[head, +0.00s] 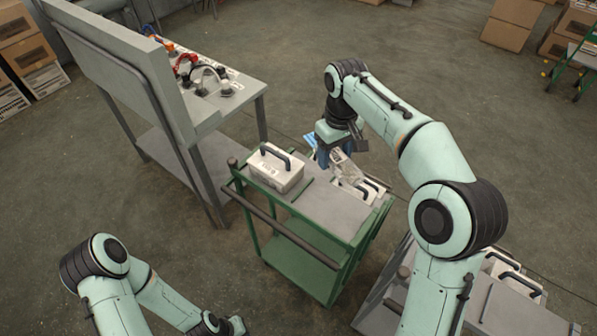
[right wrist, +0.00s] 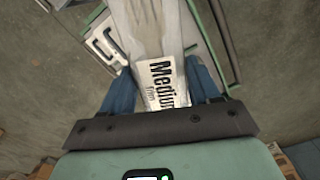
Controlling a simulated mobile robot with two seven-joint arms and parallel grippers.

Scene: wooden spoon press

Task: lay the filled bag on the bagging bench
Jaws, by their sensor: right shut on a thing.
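My right gripper (head: 324,153), with blue fingers, is shut on the filled bag (head: 346,168) above the far right part of a green cart. A pale glove-like shape shows in the bag beyond the label. I cannot tell if the bag touches the cart. My left gripper (head: 236,325) is at the bottom edge, partly cut off. I cannot tell which surface is the bagging bench.
The green cart (head: 325,207) has a grey top with a white handled box (head: 275,168) and another partly hidden handled box. A grey bench (head: 245,95) with a tall back panel holds several headsets. Another grey surface (head: 505,305) with handled boxes is at lower right.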

